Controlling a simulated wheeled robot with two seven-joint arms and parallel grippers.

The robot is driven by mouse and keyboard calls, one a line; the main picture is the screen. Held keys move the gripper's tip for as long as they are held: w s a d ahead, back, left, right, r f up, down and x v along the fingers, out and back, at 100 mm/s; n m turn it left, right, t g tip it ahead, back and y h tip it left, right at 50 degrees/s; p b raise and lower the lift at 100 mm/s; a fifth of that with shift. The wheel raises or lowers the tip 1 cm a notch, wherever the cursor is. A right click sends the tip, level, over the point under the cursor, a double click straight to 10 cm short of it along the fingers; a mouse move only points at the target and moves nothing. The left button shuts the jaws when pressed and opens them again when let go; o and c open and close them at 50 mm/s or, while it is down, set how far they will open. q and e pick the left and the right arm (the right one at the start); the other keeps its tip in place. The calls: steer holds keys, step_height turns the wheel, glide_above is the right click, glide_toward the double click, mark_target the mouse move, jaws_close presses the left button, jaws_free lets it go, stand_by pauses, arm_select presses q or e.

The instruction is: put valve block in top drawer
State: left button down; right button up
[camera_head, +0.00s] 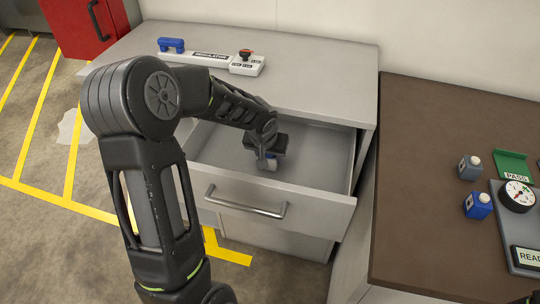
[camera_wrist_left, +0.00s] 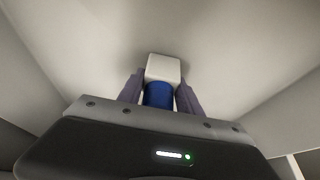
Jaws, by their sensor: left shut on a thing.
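The top drawer (camera_head: 280,198) of the grey cabinet is pulled open. My left gripper (camera_head: 266,158) reaches down into it and is shut on the valve block (camera_head: 268,164). In the left wrist view, the valve block (camera_wrist_left: 163,70) shows a pale square end and a blue round part between the two fingers (camera_wrist_left: 160,92). The pale drawer floor lies behind it. I cannot tell whether the block touches the floor. The fingers partly hide it.
A brown table (camera_head: 430,150) at right holds a grey block (camera_head: 469,168), a blue block (camera_head: 478,206) and a gauge (camera_head: 517,196). The drawer's right side is free.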

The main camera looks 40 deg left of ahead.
arm_select(q)
steer(key=shift+f, duration=0.15)
steer(key=c, duration=0.8)
jaws_free()
steer(key=shift+s+r, duration=0.1)
steer(key=shift+r, duration=0.4)
steer(key=p+v, duration=0.1)
steer(key=v, duration=1)
steer(key=shift+s+d+r, duration=0.1)
steer(key=shift+s+r, duration=0.05)
